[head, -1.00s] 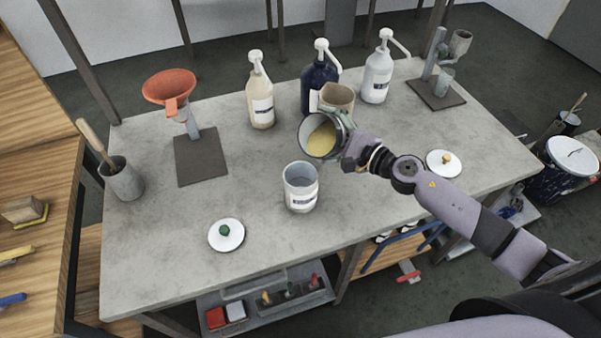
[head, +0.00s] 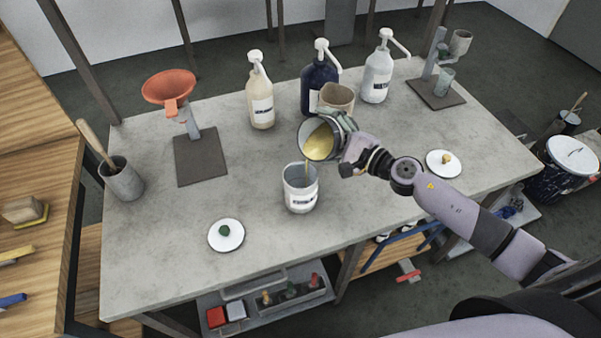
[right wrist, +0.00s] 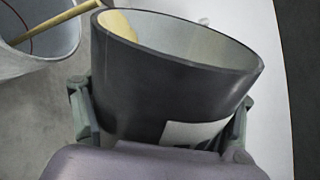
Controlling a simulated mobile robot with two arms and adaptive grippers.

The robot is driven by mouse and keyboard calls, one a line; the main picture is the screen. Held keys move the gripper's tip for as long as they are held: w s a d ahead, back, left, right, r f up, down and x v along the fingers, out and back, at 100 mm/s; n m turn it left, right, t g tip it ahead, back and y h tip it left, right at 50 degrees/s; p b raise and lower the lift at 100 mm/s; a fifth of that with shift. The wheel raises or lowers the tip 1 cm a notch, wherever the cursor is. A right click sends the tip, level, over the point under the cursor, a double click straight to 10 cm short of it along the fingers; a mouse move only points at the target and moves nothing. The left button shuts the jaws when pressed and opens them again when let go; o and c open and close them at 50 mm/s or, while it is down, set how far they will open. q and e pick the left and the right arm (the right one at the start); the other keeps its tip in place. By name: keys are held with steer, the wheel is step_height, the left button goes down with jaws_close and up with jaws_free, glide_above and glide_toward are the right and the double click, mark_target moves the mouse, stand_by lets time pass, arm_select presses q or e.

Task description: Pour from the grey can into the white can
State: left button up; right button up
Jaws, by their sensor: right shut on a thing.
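The grey can (head: 315,141) is tilted left above the white can, held by my right gripper (head: 338,135). Yellow liquid shows in its mouth, and a thin yellow stream falls from its lip into the white can (head: 300,193). The white can stands upright on the table and has a label on its front. In the right wrist view the grey can (right wrist: 160,80) sits between the two fingers of my right gripper (right wrist: 165,120), and the white can (right wrist: 45,55) is at the upper left with the stream crossing its mouth. My left gripper is not visible.
A beige cup (head: 337,97) stands just behind the grey can. Pump bottles, cream (head: 260,98), dark blue (head: 318,80) and white (head: 377,75), line the back. White lids lie at the front left (head: 226,236) and right (head: 444,164). An orange funnel stand (head: 168,88) is left.

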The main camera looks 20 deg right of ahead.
steer(key=shift+n, duration=0.3)
steer(key=shift+s+a+r+n+p, duration=0.15)
steer(key=shift+r+n+p, duration=0.3)
steer(key=shift+n+p, duration=0.35)
stand_by(1.6)
steer(key=shift+s+a+r+n+h+p, duration=0.2)
steer(key=shift+a+r+n+h+p, duration=0.15)
steer(key=shift+a+n+p, duration=0.35)
stand_by(1.8)
steer(key=shift+d, duration=0.2)
